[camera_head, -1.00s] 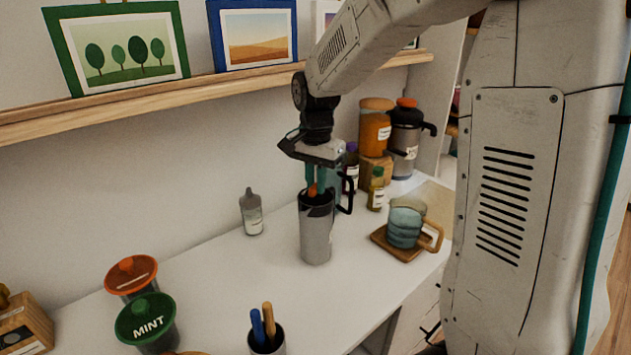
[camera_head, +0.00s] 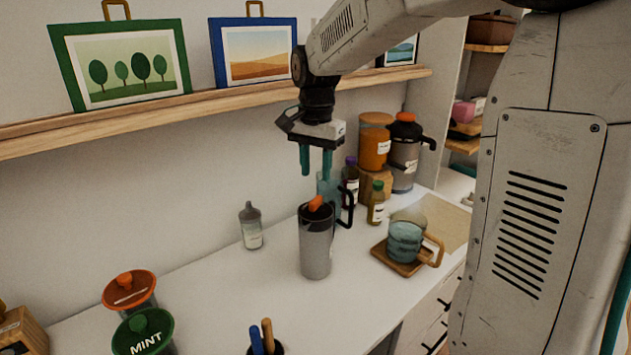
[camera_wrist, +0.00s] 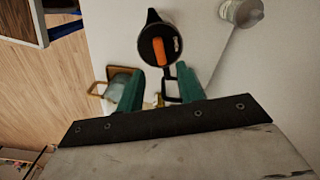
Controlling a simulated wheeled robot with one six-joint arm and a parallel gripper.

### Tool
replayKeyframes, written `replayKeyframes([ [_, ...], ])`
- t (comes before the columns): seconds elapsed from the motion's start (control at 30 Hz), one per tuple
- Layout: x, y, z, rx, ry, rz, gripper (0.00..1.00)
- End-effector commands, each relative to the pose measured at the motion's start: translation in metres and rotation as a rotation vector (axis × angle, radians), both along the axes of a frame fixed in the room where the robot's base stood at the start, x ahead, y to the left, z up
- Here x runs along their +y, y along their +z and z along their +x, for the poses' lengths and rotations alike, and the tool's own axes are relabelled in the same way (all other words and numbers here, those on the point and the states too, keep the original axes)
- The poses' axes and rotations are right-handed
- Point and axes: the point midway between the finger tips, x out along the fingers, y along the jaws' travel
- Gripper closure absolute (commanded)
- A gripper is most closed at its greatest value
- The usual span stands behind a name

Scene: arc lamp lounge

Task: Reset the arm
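My gripper (camera_head: 316,160) is open and empty, with its two teal fingers apart and pointing down. It hangs above a tall grey jug (camera_head: 316,250) with a black top and an orange piece on it, upright on the white counter. The fingertips are clear of the jug. In the wrist view the jug (camera_wrist: 158,42) shows from above, beyond the open fingers (camera_wrist: 157,82), with nothing between them.
A teal mug (camera_head: 405,240) stands on a wooden coaster to the right. Small bottles and an orange-lidded canister (camera_head: 405,150) stand behind. A grey bottle (camera_head: 250,226) and a MINT jar (camera_head: 143,330) are left. A picture shelf (camera_head: 220,98) runs along the wall.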

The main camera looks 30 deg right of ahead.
Motion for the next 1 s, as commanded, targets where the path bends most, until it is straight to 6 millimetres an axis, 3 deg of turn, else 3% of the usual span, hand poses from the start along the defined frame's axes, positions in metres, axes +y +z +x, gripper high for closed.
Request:
replayKeyframes([
  [0.57, 0.0, 0.004, 0.0, 0.001, 0.003, 0.0, 0.64],
  [0.73, 0.0, 0.001, -0.004, 0.013, 0.104, 0.002, 0.64],
  [0.83, 0.003, -0.012, -0.026, 0.056, 0.239, 0.012, 0.64],
  [1.0, 0.014, -0.01, -0.087, 0.073, 0.492, 0.023, 0.64],
])
